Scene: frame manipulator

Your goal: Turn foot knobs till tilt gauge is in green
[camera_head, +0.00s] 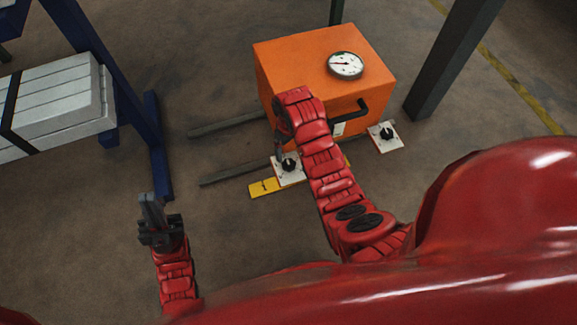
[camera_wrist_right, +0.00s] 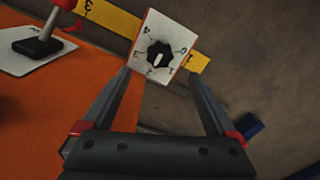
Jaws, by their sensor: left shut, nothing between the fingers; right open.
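An orange box (camera_head: 300,58) carries a round white tilt gauge (camera_head: 346,65) on top. Its needle is thin, and I cannot tell which zone it points to. A black foot knob (camera_head: 289,165) sits on a white plate at the box's near-left corner. Another black foot knob (camera_head: 386,134) sits on a white plate at the right corner. My right gripper (camera_wrist_right: 158,75) is open, pointing at a black lobed knob (camera_wrist_right: 158,57) on a numbered white plate, with its fingers apart on either side in the picture. Contact is not visible. My left gripper (camera_head: 150,205) is shut and empty, low on the left.
A yellow numbered strip (camera_head: 263,187) lies by the near-left foot, partly behind my right arm. A black handle (camera_head: 352,117) juts from the box front. A blue rack (camera_head: 157,140) with white boxes (camera_head: 65,100) stands left. A dark post (camera_head: 450,60) stands right.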

